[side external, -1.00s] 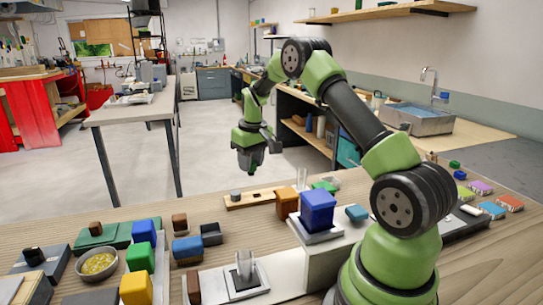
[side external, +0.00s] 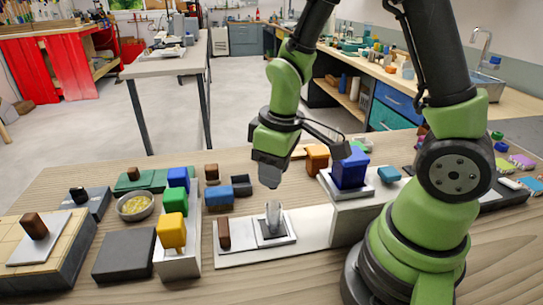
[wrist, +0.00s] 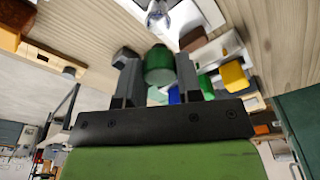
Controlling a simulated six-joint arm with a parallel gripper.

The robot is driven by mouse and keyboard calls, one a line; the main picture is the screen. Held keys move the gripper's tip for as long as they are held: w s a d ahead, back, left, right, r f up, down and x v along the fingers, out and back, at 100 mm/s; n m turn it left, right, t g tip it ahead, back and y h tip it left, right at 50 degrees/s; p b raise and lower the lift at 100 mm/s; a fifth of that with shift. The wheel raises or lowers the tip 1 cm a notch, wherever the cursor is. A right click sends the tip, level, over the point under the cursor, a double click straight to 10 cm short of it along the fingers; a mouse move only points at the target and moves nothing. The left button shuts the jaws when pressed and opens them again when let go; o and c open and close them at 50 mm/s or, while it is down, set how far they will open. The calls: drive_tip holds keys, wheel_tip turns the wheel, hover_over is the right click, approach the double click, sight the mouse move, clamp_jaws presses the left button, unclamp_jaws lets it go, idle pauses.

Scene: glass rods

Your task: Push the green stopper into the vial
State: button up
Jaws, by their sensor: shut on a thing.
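The green stopper (wrist: 159,66) is a short dark green cylinder. My gripper (wrist: 156,58) is shut on it, one finger on each side, in the wrist view. In the side external view my gripper (side external: 269,178) points down just above the vial (side external: 273,214), and I cannot make out the stopper there. The vial is clear glass and stands upright on a small white-edged dark pad. In the wrist view the vial (wrist: 157,14) shows at the top edge, partly cut off, beyond the stopper and apart from it.
A brown block (side external: 223,233) stands left of the vial on the same white plate (side external: 246,256). A tall blue block (side external: 350,169) on a raised white stand is to the right. Yellow (side external: 171,231) and green (side external: 174,200) blocks stand on a strip to the left.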

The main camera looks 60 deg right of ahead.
drive_tip(key=shift+f, duration=2.3)
drive_tip(key=shift+r, duration=0.1)
drive_tip(key=shift+r, duration=0.7)
drive_tip(key=shift+f, duration=1.2)
drive_tip(key=shift+r, duration=0.15)
idle(0.5)
drive_tip(key=shift+r, duration=0.65)
idle(0.4)
drive_tip(key=o, duration=0.6)
